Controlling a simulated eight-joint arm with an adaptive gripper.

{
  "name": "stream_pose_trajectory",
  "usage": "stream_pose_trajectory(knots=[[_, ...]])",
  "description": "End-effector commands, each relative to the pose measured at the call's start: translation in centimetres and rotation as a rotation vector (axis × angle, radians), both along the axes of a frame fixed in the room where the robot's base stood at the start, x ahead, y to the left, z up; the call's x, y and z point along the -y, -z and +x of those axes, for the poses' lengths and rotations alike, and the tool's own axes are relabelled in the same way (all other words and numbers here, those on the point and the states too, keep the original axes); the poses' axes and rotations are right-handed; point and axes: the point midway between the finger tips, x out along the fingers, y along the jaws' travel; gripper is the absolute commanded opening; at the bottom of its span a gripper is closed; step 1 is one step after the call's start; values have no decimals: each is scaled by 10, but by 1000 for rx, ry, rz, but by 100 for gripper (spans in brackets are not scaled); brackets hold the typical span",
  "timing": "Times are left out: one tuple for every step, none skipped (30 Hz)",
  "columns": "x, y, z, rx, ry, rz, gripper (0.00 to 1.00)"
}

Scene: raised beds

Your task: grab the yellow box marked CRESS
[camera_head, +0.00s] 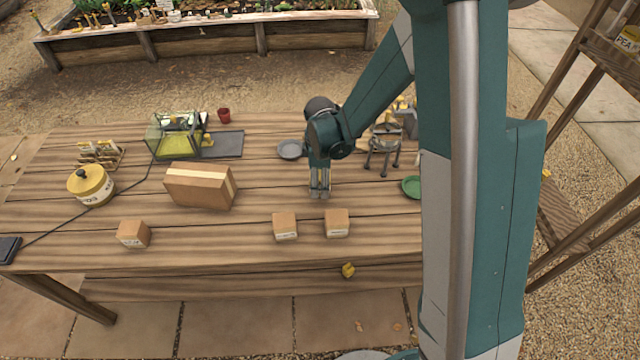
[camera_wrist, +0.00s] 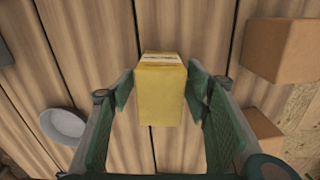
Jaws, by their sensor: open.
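A yellow box (camera_wrist: 160,93) stands on the wooden table between the two fingers of my gripper (camera_wrist: 160,110) in the wrist view. A pale label strip with dark marks shows on its far edge, too small to read. My gripper is open, with a finger on each side of the box and a gap visible on both sides. In the head view my gripper (camera_head: 319,192) points down at the table, and I cannot make out the yellow box there.
Two cardboard boxes (camera_head: 285,226) (camera_head: 337,223) stand in front of my gripper. A grey plate (camera_head: 290,150) lies behind it to the left. A wooden block (camera_head: 199,188) is further left. A metal stand (camera_head: 383,150) and a green dish (camera_head: 411,187) are to the right.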

Motion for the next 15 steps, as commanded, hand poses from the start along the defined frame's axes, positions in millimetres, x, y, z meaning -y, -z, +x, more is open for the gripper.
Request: stream_pose_trajectory(knots=[[0, 0, 0, 0, 0, 0, 48], [0, 0, 0, 0, 0, 0, 48], [0, 0, 0, 0, 0, 0, 48], [0, 0, 0, 0, 0, 0, 48], [0, 0, 0, 0, 0, 0, 48], [0, 0, 0, 0, 0, 0, 48], [0, 0, 0, 0, 0, 0, 48], [0, 0, 0, 0, 0, 0, 48], [0, 0, 0, 0, 0, 0, 48], [0, 0, 0, 0, 0, 0, 48], [0, 0, 0, 0, 0, 0, 48], [0, 0, 0, 0, 0, 0, 48], [0, 0, 0, 0, 0, 0, 48], [0, 0, 0, 0, 0, 0, 46], [0, 0, 0, 0, 0, 0, 41]])
